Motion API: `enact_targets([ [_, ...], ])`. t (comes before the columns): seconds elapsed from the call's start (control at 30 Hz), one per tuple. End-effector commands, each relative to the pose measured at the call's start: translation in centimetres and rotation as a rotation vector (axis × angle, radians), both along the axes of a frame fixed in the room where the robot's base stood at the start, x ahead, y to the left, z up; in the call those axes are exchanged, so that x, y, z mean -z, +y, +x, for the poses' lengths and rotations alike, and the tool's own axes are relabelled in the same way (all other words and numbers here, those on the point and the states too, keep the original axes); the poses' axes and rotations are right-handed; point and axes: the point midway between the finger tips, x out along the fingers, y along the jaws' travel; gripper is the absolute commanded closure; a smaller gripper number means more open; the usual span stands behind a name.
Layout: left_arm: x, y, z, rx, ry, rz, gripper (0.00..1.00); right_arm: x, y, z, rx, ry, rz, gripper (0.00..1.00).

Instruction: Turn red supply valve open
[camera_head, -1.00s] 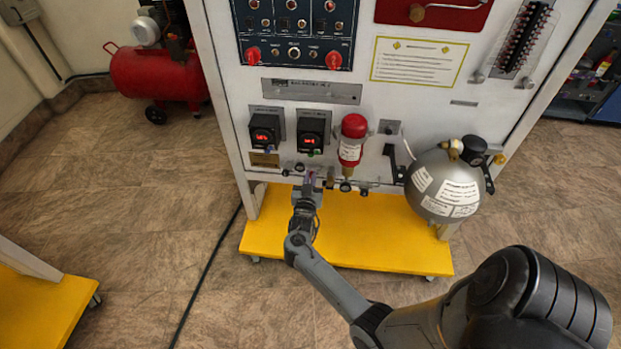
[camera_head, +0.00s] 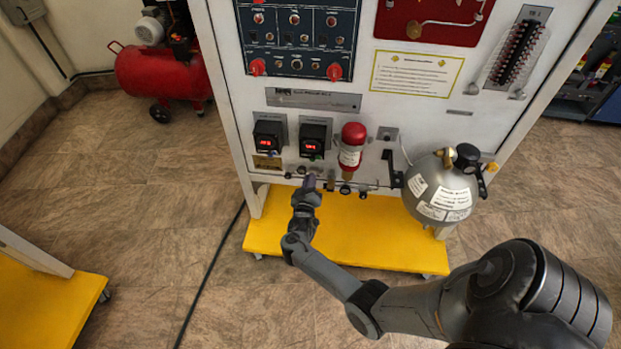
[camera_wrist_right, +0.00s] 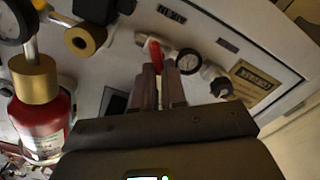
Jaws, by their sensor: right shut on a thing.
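The red supply valve handle (camera_wrist_right: 155,52) shows in the right wrist view, low on the white trainer panel. My right gripper (camera_wrist_right: 160,72) is shut on this red handle, with its fingertips on either side of it. In the head view my right gripper (camera_head: 308,184) reaches the lower edge of the panel, below the two red-lit displays. The handle is hidden behind the gripper there. My left gripper is not in view.
A red-topped cylinder (camera_head: 351,146) hangs right of the gripper, and a grey sphere tank (camera_head: 440,188) is farther right. A yellow base (camera_head: 350,232) lies below. A red compressor (camera_head: 160,75) stands at the left.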

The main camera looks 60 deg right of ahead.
Motion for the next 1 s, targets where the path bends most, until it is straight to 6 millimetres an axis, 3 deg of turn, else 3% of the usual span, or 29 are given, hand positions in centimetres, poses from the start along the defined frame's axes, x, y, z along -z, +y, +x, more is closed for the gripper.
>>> enact_targets([
  [0.4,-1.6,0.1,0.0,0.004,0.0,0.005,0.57,0.4,0.1,0.4,-0.002,0.364,-0.159,1.0],
  [1.0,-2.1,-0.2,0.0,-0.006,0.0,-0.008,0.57,1.2,0.2,0.5,-0.003,0.794,-0.348,1.0],
])
